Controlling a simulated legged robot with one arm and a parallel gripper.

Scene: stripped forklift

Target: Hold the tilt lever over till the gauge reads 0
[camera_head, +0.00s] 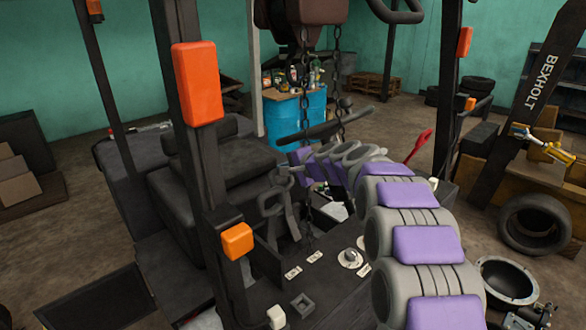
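My arm reaches from the lower right into the forklift's cab. My gripper (286,170) is at its far end, small and partly hidden, near a dark grey upright handle (271,205) between the seat and the front panel. I cannot tell whether the gripper touches that handle, or whether its fingers are open or shut. A red lever (420,146) stands to the right, behind my arm. I cannot tell which of these is the tilt lever. A small round fitting (350,258) sits on the dark panel; no gauge reading is legible.
The black seat (215,160) is left of my gripper. A dark post with orange lamps (197,83) stands in front of it. A blue drum (297,118) is behind. A tyre (534,223) lies at right.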

